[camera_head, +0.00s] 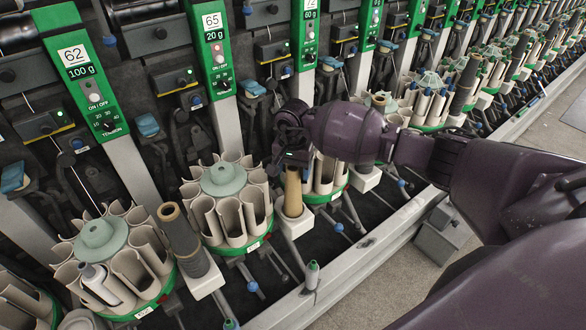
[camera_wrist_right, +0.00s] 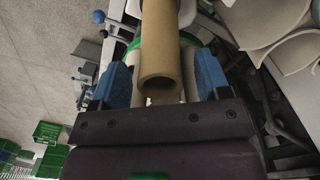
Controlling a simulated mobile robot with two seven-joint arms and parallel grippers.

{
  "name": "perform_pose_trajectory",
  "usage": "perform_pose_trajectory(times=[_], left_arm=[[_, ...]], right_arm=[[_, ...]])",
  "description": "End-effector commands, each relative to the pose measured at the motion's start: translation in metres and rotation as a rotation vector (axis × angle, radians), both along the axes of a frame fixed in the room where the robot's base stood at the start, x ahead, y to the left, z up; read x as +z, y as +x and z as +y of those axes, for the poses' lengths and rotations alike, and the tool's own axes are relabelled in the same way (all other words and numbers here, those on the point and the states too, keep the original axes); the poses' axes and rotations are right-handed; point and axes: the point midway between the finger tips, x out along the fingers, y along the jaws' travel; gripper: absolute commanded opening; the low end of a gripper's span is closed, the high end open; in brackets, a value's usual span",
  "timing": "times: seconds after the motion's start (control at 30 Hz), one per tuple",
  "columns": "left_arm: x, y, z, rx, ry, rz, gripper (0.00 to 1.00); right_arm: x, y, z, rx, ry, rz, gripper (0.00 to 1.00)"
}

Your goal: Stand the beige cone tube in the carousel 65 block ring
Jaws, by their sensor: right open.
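The beige cone tube (camera_head: 293,190) stands about upright, with its lower end at a white block (camera_head: 296,226) just right of the carousel under the 65 panel (camera_head: 232,237). The block's ring is hidden by the tube. My right gripper (camera_head: 291,157) is at the tube's upper end, coming in from above. In the wrist view the tube's open end (camera_wrist_right: 160,88) lies between the blue fingertips of my right gripper (camera_wrist_right: 162,80), with visible gaps on both sides. The gripper is open. My left gripper is not in view.
Another carousel (camera_head: 137,311) stands at the lower left, with a dark tube (camera_head: 183,238) in its white block. A further carousel (camera_head: 324,190) is close behind my gripper. Grey floor (camera_head: 420,280) lies in front.

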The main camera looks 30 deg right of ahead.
Motion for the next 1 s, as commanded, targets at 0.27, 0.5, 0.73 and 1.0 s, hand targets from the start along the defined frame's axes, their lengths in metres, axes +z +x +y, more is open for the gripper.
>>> perform_pose_trajectory(times=[0.27, 0.5, 0.73, 1.0], left_arm=[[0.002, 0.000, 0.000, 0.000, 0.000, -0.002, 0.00], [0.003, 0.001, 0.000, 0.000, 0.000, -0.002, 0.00], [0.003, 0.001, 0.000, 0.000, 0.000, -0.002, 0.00], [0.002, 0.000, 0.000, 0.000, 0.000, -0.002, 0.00]], right_arm=[[0.032, 0.001, -0.001, 0.001, -0.002, -0.003, 0.70], [0.076, 0.001, -0.001, 0.001, -0.002, -0.005, 0.70], [0.102, 0.000, 0.000, 0.000, 0.000, -0.001, 0.70], [0.108, 0.000, 0.000, 0.000, -0.001, -0.001, 0.70]])
